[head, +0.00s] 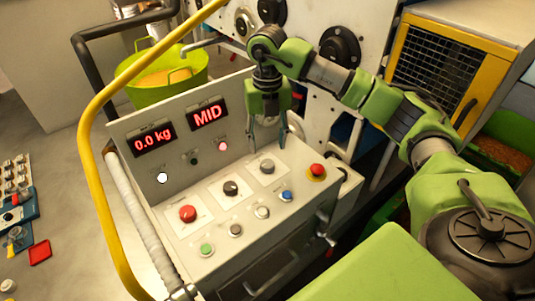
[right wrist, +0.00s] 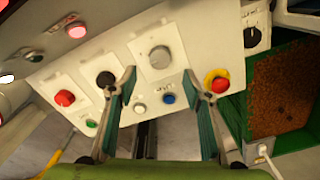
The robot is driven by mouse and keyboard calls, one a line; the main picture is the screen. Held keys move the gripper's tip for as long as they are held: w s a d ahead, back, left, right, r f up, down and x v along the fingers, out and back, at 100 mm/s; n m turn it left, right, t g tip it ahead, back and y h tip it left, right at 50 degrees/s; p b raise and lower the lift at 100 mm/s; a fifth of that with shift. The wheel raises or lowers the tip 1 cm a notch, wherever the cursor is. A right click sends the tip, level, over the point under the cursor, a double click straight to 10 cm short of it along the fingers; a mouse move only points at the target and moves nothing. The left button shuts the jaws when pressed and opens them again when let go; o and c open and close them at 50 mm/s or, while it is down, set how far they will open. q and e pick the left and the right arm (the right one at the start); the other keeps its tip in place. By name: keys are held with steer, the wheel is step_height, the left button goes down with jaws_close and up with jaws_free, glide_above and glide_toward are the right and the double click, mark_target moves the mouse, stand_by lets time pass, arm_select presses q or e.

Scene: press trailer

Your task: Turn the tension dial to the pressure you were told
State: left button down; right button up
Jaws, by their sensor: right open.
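The sloping control panel (head: 190,240) carries a red knob (head: 187,214), a black knob (head: 230,188) and a grey knob (head: 267,167) on pale plates. Their labels are too small to read, so I cannot tell which is the tension dial. Displays above read "0.0 kg" (head: 154,138) and "MID" (head: 207,114). My right gripper (head: 268,138) is open and empty above the back of the panel. In the right wrist view, its fingers (right wrist: 158,82) are spread, with the grey knob (right wrist: 160,57) between and beyond them, apparently untouched. My left gripper is not in view.
A red stop button on yellow (head: 317,170) sits at the panel's right end. Green (head: 207,249) and blue (head: 285,196) buttons line the front row. A yellow rail (head: 92,130) curves along the left. A green tub (head: 165,78) stands behind.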

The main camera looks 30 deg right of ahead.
steer(key=shift+r, duration=2.4)
steer(key=shift+f, duration=0.1)
